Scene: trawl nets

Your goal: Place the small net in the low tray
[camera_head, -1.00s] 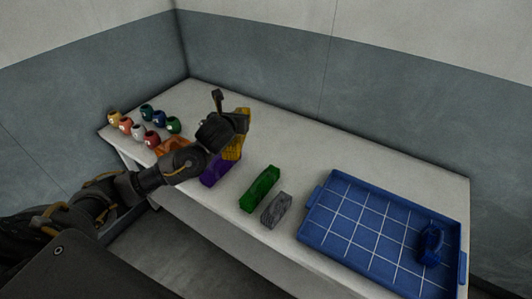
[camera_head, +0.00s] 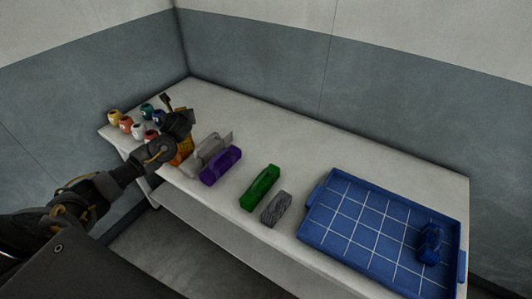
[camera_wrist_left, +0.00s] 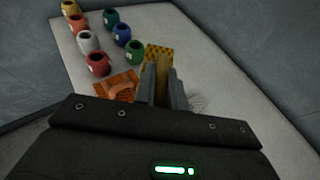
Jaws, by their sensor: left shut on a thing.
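My left gripper (camera_head: 181,125) is over the left part of the table, shut on a yellow patterned net (camera_head: 184,153). In the left wrist view the yellow net (camera_wrist_left: 158,54) shows between and beyond the fingers (camera_wrist_left: 162,85). An orange net (camera_wrist_left: 116,84) lies on the table just left of the fingers there. A blue tray (camera_head: 345,222) with a white grid and low walls lies at the right of the table. A dark blue net (camera_head: 430,243) sits in its right part. I cannot tell which net is the small one. My right gripper is out of view.
A light grey net (camera_head: 208,156), a purple net (camera_head: 221,166), a green net (camera_head: 260,188) and a dark grey net (camera_head: 276,208) stand between gripper and tray. Several coloured pots (camera_head: 126,124) stand at the left end. The back strip of table (camera_head: 300,140) is clear.

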